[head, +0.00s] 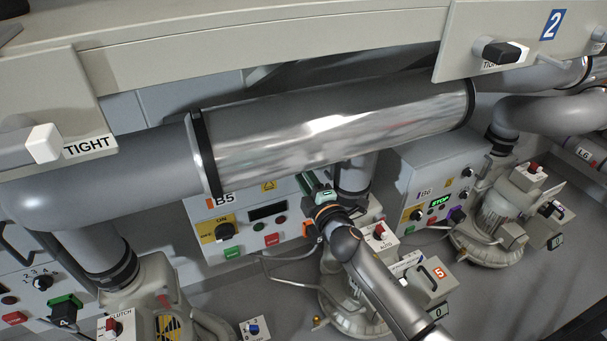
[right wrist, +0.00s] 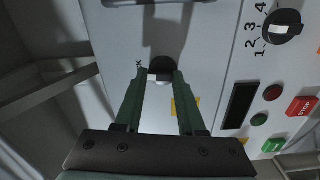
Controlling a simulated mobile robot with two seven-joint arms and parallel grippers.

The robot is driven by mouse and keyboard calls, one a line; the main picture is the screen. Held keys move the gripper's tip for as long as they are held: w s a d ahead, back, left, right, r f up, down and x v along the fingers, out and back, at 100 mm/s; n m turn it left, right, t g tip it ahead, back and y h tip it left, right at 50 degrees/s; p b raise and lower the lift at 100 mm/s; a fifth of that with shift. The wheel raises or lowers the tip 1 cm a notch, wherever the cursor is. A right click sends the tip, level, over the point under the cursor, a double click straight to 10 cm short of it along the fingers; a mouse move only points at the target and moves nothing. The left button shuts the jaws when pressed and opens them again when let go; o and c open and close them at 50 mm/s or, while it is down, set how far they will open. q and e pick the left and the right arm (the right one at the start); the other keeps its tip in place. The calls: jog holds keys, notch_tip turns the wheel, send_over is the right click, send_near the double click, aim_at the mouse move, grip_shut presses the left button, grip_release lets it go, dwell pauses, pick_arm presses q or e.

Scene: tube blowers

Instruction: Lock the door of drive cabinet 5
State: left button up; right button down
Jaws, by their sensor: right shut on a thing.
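Drive cabinet B5 (head: 248,238) is a pale box under the large silver pipe, which hides its upper part. Its door face fills much of the right wrist view (right wrist: 215,65). My right gripper (head: 312,184) reaches to the cabinet's upper right. In the right wrist view its green fingers (right wrist: 160,79) close around a dark round knob with a white pointer (right wrist: 160,66), the door lock. My left gripper is not in view.
The silver pipe (head: 330,135) runs above my right arm. Cabinet B6 (head: 445,185) stands to the right. A numbered selector (right wrist: 281,27), display and buttons are on the cabinet face.

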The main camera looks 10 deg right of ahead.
jog(key=shift+n, duration=0.7)
jog(key=c, duration=0.5)
grip_release()
jog(key=s+d+p, duration=0.1)
jog(key=s+d, duration=0.1)
jog(key=s, duration=1)
jog(key=shift+s+d, duration=0.15)
jog(key=shift+d, duration=0.05)
